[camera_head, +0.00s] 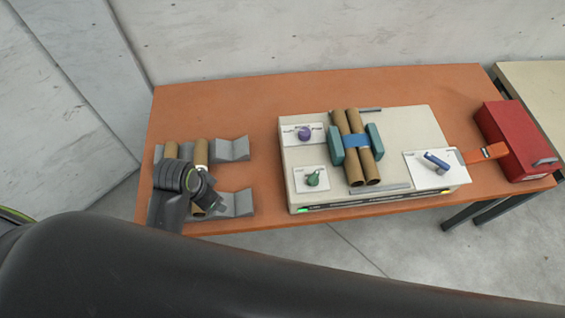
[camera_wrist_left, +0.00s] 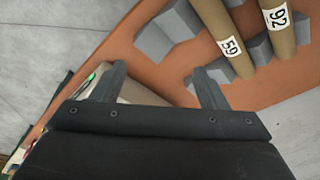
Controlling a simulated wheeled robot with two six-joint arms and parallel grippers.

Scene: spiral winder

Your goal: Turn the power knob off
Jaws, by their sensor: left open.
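The white machine (camera_head: 385,119) stands on the orange table. A purple knob (camera_head: 304,133) is at its back left and a green knob (camera_head: 313,179) at its front left. A blue handle (camera_head: 436,161) is on a white plate at its right. The labels are too small to tell which is the power knob. My left gripper (camera_head: 207,193) is left of the machine, over the tube rests and apart from all knobs. In the left wrist view its two fingers (camera_wrist_left: 161,80) are spread with nothing held between them. My right gripper is not in view.
Grey rests (camera_head: 233,149) hold brown tubes (camera_head: 171,150) at the table's left. Brown tubes (camera_head: 355,125) also lie on the machine with a blue band around them. A red box (camera_head: 517,140) stands at the right. A narrow strip of table is bare between rests and machine.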

